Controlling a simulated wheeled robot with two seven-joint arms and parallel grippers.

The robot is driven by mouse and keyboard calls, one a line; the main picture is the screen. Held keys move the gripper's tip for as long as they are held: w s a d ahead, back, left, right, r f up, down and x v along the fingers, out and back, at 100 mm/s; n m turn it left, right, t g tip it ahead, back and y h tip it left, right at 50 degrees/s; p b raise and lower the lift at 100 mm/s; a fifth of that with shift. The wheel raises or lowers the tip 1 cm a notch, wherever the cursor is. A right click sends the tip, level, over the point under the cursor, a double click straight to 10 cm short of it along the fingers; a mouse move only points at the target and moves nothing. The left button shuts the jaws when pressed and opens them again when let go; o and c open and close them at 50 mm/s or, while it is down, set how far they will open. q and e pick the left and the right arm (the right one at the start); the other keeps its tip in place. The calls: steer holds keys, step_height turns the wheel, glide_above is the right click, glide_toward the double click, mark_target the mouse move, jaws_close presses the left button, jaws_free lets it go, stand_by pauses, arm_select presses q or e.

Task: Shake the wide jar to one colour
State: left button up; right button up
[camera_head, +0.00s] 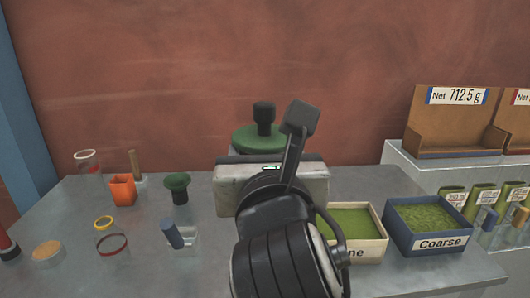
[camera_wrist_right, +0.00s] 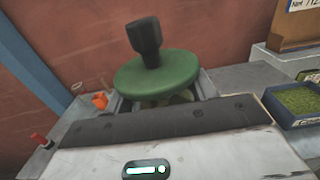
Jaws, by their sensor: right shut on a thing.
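The wide jar has a green lid (camera_head: 257,139) with a black knob and stands upright just beyond my right gripper. In the right wrist view the green lid (camera_wrist_right: 157,74) fills the middle, with a little green content (camera_wrist_right: 182,98) showing under its rim. My right gripper (camera_wrist_right: 160,100) is shut on the jar. Its pale body hides most of the jar in both views, so I cannot tell whether the contents are one colour or whether the base touches the table. My left gripper is in neither view.
A cream bin (camera_head: 372,251) and a blue "Coarse" bin (camera_head: 437,244) stand at right. A "Net 712.5 g" display (camera_head: 455,130) stands behind.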

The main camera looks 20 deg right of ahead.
steer(key=a, duration=0.9)
stand_by(1.4)
stand_by(0.5)
stand_by(2.8)
